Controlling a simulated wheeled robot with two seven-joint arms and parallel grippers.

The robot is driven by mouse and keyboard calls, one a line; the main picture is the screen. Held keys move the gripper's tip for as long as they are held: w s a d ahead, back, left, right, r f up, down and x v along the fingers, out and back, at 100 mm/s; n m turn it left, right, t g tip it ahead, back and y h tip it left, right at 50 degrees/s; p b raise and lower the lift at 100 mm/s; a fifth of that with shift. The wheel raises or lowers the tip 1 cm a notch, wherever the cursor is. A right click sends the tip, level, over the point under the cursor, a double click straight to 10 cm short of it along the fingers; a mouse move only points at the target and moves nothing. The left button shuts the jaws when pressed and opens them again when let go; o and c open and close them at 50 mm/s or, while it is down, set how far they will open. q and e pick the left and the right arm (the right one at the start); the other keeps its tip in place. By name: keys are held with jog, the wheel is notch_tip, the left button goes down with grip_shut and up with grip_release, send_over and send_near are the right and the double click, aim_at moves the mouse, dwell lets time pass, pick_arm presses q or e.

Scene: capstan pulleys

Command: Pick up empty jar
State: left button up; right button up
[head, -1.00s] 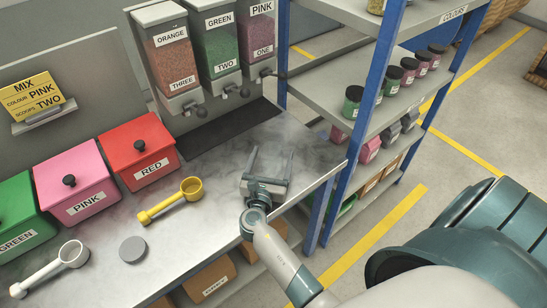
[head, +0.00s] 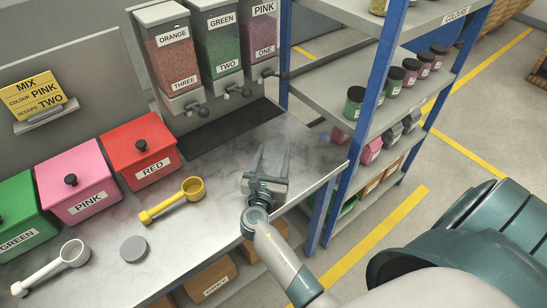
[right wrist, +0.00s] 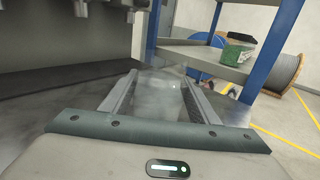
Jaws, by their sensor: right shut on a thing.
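The empty jar (right wrist: 160,94) is clear and hard to make out. It shows in the right wrist view as a pale see-through shape between the two fingers. My right gripper (head: 272,155) is low over the right end of the grey worktop, its fingers pointing to the back. Its fingers are closed in on the jar's sides; they also show in the right wrist view (right wrist: 163,85). In the head view the jar is barely visible between them. I cannot tell whether it touches the worktop. My left gripper is not in view.
Left of the gripper lie a yellow scoop (head: 172,202), a grey lid (head: 133,249) and a white scoop (head: 50,270). Red (head: 142,150), pink and green boxes stand behind them. Dispensers (head: 215,45) hang at the back. A blue-posted shelf (head: 350,140) stands close on the right.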

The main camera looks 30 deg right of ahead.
aim_at(274, 155)
jog(key=r, duration=0.3)
jog(key=shift+s+d+r, duration=0.2)
jog(key=shift+s+r, duration=0.1)
jog(key=s+d+r, duration=0.6)
jog(key=s+d, duration=0.1)
jog(key=s, duration=0.1)
jog(key=shift+s+r, duration=0.3)
